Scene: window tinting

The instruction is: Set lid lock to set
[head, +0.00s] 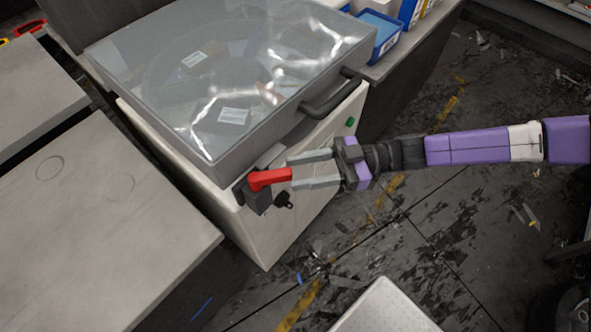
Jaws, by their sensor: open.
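The lid lock is a red lever (270,178) on a dark bracket (254,196) at the front corner of a white machine (285,225). The lever points right, towards my gripper. A grey translucent lid (225,80) with a dark handle (330,95) lies closed on the machine. My gripper (291,172) is open, its two grey fingers pointing left. The fingertips are at the lever's right end, one above and one below it in the picture. I cannot tell whether they touch it. A small black knob or key (285,201) sits just below the lever.
A green button (350,122) is on the machine's front face. Grey worktops (95,225) stand to the left. Blue bins (385,32) stand on a bench behind. A white perforated surface (385,312) is at the bottom. The dark, littered floor is open to the right.

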